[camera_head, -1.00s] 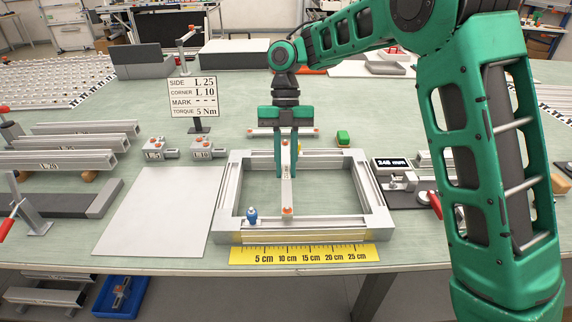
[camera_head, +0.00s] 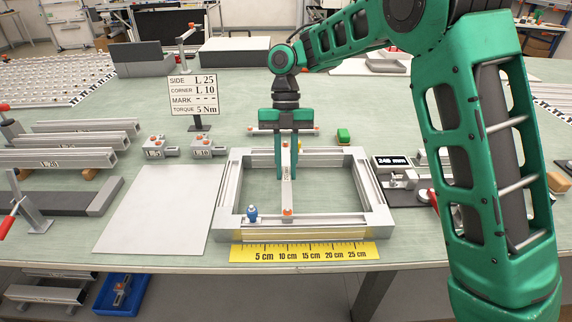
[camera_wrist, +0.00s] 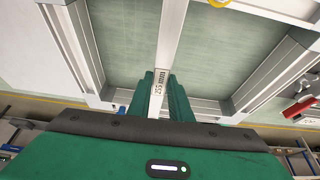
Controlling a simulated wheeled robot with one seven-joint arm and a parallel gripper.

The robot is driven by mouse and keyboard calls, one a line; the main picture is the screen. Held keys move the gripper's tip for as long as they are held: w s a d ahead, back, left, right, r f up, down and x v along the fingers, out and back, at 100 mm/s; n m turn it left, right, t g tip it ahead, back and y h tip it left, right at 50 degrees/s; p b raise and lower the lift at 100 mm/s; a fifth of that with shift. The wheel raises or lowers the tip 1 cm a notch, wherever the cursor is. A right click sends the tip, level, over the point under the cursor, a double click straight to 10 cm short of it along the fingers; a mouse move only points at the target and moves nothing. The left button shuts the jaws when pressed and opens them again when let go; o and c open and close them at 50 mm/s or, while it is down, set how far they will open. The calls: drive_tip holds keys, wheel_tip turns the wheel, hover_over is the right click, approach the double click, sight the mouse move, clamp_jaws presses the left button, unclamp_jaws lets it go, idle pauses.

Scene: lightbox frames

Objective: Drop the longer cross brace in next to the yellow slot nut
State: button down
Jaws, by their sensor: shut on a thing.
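My gripper (camera_head: 287,174) is shut on a long silver cross brace (camera_head: 287,195) with orange-red end pieces. The brace runs from the back toward the front of the aluminium frame (camera_head: 376,213), over its opening. Its label seems to read 255 mm in the wrist view, where the brace (camera_wrist: 170,35) sits between the fingers (camera_wrist: 162,98). I cannot tell whether its ends touch the frame. The yellow slot nut (camera_head: 300,147) is at the back rail, right of the brace and partly hidden by my gripper. It also shows at the top of the wrist view (camera_wrist: 220,2).
A blue-topped piece (camera_head: 252,213) stands at the frame's front left. Another brace (camera_head: 265,130) lies behind the frame, beside a green block (camera_head: 343,136). A yellow ruler (camera_head: 305,252) lies in front. A grey plate (camera_head: 160,210) lies left; a gauge (camera_head: 391,162) stands right.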

drive_tip(key=shift+f, duration=0.45)
drive_tip(key=c, duration=1.5)
unclamp_jaws()
drive_tip(key=shift+c, duration=0.2)
drive_tip(key=shift+v, duration=4.9)
drive_tip(key=shift+w+r, duration=0.3)
drive_tip(key=shift+r, duration=0.1)
